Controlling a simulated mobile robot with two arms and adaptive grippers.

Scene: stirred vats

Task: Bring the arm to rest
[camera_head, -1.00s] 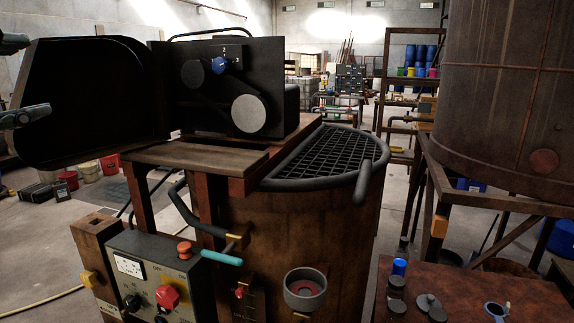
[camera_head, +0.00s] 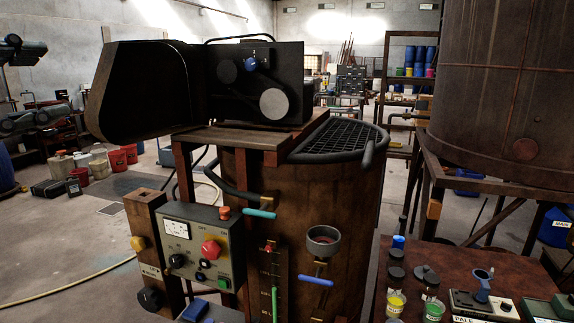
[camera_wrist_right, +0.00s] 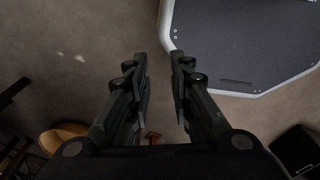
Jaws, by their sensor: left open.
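My left gripper (camera_head: 46,84) shows at the left edge of the head view. Its two dark fingers are spread well apart, one above the other, with nothing between them. It is in the air left of the vat's black belt guard (camera_head: 140,90), with a gap to it. My right gripper (camera_wrist_right: 161,62) shows in the right wrist view. Its two fingers are apart and empty, pointing over bare floor. The rest of both arms is mostly out of view.
A rusty vat (camera_head: 335,200) with a grated top (camera_head: 345,138) stands mid-view, its control box (camera_head: 203,246) in front. A brown table (camera_head: 455,262) with small jars and devices is at the lower right. A large tank (camera_head: 500,80) stands behind it. Buckets (camera_head: 118,160) stand on the floor at left.

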